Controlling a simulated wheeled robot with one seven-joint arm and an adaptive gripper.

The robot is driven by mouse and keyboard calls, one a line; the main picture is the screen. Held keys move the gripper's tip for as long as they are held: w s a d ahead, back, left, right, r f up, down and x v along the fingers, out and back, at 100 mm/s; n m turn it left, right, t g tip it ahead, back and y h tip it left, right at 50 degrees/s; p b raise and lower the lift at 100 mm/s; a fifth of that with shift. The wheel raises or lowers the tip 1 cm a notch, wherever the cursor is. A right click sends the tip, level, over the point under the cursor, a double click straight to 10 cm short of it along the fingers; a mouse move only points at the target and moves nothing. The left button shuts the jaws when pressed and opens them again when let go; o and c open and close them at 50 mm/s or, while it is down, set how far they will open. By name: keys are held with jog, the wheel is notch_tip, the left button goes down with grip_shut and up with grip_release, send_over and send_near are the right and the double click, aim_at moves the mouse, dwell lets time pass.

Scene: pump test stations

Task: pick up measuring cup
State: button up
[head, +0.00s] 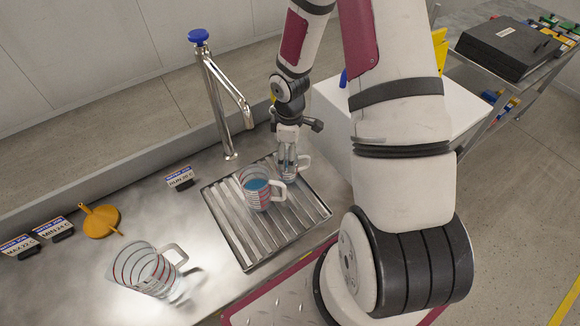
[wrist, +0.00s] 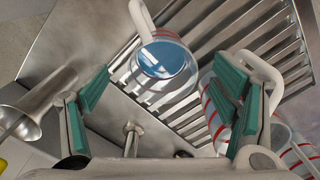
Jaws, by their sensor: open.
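My gripper (head: 290,164) is open and points down over the slatted drain tray. In the wrist view this cup (wrist: 166,66) holds blue liquid and appears between and beyond the open fingers of my gripper (wrist: 163,90); contact is not visible. A second clear cup with red bands and blue liquid (head: 256,190) stands upright beside it on the tray. In the wrist view this banded cup (wrist: 214,112) is at right, partly covered by the right finger.
A tap (head: 214,90) rises behind the drain tray (head: 241,249). An orange funnel (head: 100,221) and small label signs (head: 180,178) line the counter. A white block (head: 335,110) stands behind my arm.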

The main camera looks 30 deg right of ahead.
jog(key=shift+f, duration=1.65)
jog(key=c, duration=1.3)
jog(key=shift+c, duration=0.2)
jog(key=shift+r, duration=0.15)
jog(key=shift+r, duration=0.6)
jog(key=s+a+r+p, duration=0.1)
jog(key=s, duration=0.7)
jog(key=s+a+r+p, duration=0.2)
jog(key=s, duration=0.6)
jog(key=shift+r, duration=0.3)
